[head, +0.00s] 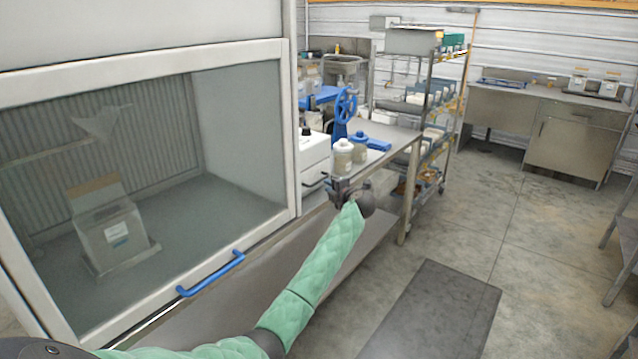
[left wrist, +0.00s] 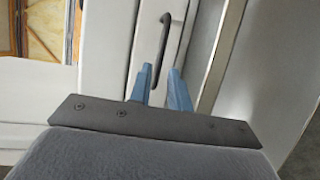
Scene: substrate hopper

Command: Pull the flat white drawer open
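The flat white drawer (head: 312,173) is in the white unit on the bench, right of the fume hood in the head view. Its front (left wrist: 148,35) carries a dark bar handle (left wrist: 164,42) in the left wrist view. My left gripper (head: 338,185) is in front of the unit, to the right of the drawer front in the head view. In the left wrist view its two blue fingers (left wrist: 160,76) are apart, with the handle's near end showing between or just beyond their tips. I cannot tell whether they touch it. My right gripper is not in view.
The fume hood with a blue handle (head: 210,274) stands at the left. A wire shelf rack (head: 430,110) stands beyond. The floor at the right is clear around a dark mat (head: 435,310).

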